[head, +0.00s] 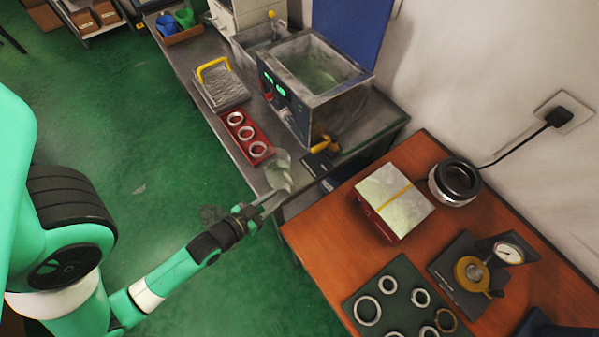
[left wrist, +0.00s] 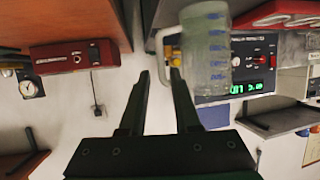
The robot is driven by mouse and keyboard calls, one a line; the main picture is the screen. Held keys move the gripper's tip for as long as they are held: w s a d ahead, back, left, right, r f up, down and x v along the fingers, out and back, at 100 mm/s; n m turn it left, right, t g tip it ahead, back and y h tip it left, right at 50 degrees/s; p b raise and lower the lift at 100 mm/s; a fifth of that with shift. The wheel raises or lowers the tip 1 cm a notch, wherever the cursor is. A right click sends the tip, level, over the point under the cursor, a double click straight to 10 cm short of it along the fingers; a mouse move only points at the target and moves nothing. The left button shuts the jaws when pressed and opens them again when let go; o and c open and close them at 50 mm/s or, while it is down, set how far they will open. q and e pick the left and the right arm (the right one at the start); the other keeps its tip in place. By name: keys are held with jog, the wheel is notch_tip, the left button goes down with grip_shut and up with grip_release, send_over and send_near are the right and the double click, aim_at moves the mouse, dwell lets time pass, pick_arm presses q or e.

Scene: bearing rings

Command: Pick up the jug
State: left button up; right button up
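The clear jug (head: 280,172) with blue marks stands near the front corner of the grey metal bench. In the left wrist view the jug (left wrist: 207,50) is just beyond my fingers, with its pale handle (left wrist: 160,62) facing them. My left gripper (head: 280,194) is beside the jug. In the left wrist view my gripper's fingers (left wrist: 160,74) are apart with a gap between the tips, and the handle shows at this gap. I cannot tell whether the fingers touch the handle. My right gripper is not in view.
A red tray (head: 246,137) with white rings and a metal bath (head: 318,80) stand behind the jug. Yellow-handled items (head: 325,145) lie close to its right.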

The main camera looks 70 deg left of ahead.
pick_arm(q)
jog(key=b+x, duration=0.1)
jog(key=x, duration=0.4)
jog(key=f+b+x, duration=0.1)
jog(key=b+x, duration=0.1)
jog(key=x, duration=0.3)
jog(key=shift+a, duration=0.1)
jog(key=shift+w+a+f, duration=0.15)
jog(key=shift+w, duration=0.15)
grip_shut()
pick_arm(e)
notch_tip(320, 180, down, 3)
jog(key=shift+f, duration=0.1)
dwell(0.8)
